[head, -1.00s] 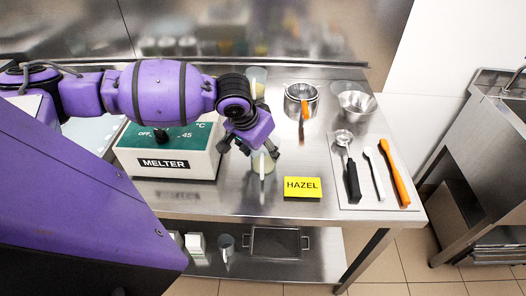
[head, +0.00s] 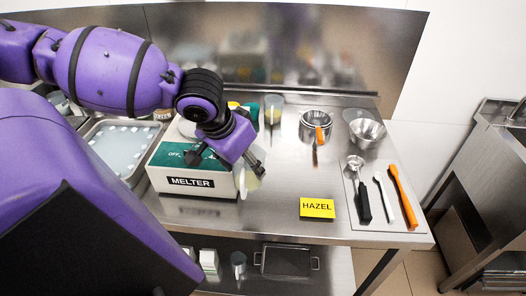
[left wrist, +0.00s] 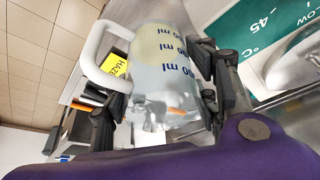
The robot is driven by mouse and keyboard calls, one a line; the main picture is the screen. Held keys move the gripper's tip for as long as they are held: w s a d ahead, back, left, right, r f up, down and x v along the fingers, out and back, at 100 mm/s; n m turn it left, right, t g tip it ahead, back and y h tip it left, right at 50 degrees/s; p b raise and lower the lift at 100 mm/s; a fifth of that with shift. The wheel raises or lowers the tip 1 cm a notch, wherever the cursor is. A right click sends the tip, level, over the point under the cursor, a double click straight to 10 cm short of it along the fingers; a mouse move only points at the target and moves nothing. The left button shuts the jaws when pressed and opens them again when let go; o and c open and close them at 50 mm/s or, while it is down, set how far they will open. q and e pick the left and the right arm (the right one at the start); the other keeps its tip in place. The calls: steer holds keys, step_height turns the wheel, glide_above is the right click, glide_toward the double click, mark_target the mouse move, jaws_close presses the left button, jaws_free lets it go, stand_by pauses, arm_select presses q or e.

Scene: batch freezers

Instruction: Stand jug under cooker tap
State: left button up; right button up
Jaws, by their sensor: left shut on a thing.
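The jug (left wrist: 165,75) is clear, with blue ml marks, a pale handle and a pale yellowish band inside. My left gripper (left wrist: 170,110) is shut on it, with a finger on each side of its body. In the head view the jug (head: 249,180) shows in part below the left gripper (head: 238,160), at the right end of the melter. I cannot tell whether the jug touches the counter. My right gripper is not in view. No cooker tap can be made out.
A second clear vessel (head: 273,108), nested pots (head: 316,125) and bowls (head: 366,132) stand further back. A yellow HAZEL sign (head: 317,208) and utensils on a mat (head: 378,237) lie right.

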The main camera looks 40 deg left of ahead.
arm_select(q)
steer(key=shift+s, duration=0.35)
steer(key=shift+d+f, duration=0.1)
steer(key=shift+d, duration=0.1)
steer(key=w+d, duration=0.2)
steer(key=d, duration=0.6)
steer(key=w+d+f+n, duration=0.1)
steer(key=w+d, duration=0.1)
steer(key=d, duration=0.6)
steer(key=shift+d, duration=0.15)
steer(key=shift+w, duration=0.1)
